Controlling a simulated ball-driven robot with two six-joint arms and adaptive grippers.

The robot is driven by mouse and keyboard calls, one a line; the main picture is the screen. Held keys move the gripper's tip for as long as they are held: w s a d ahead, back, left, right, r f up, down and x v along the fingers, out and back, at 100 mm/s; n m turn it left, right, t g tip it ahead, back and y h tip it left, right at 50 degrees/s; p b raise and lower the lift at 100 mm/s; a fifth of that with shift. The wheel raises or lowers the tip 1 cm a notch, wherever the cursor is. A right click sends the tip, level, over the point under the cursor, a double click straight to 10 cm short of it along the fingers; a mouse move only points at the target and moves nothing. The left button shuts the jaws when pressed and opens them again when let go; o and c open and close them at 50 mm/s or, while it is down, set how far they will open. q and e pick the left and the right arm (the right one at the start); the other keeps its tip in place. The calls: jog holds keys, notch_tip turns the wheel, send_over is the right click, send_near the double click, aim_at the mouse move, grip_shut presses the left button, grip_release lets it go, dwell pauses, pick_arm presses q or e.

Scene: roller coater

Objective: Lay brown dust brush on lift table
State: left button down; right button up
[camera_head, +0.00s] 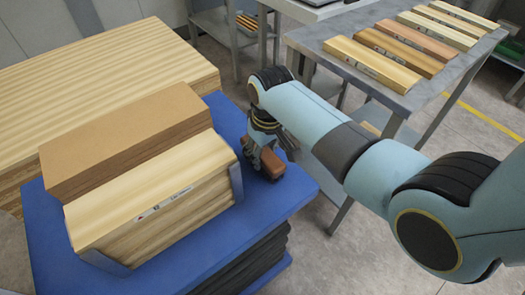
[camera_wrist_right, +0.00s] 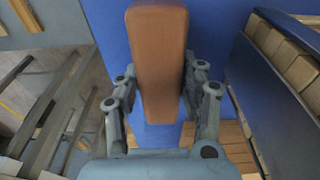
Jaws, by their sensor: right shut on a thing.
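My right gripper (camera_head: 266,160) is shut on the brown dust brush (camera_head: 272,165), near the right edge of the blue lift table (camera_head: 262,205). In the right wrist view the brush's brown block (camera_wrist_right: 157,60) sits between the two fingers of the gripper (camera_wrist_right: 162,100), with the blue table top (camera_wrist_right: 212,40) behind it. The gap between brush and table is hard to judge. The arm hides part of the brush in the head view. My left gripper is not in view.
Stacked wood boards (camera_head: 150,205) and a brown board (camera_head: 125,150) fill the lift table's left part. A larger pale wood stack (camera_head: 100,70) stands behind. A grey bench (camera_head: 320,42) with several wood samples is at the upper right. Bare blue surface lies beside the boards.

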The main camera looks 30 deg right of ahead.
aim_at(266, 154)
jog(key=o, duration=1)
jog(key=shift+o, duration=0.7)
jog(key=shift+r, duration=0.5)
notch_tip(266, 154, up, 11)
jog(key=s+p, duration=0.1)
jog(key=shift+s+p, duration=0.2)
jog(key=shift+p, duration=0.15)
jog(key=shift+d, duration=0.1)
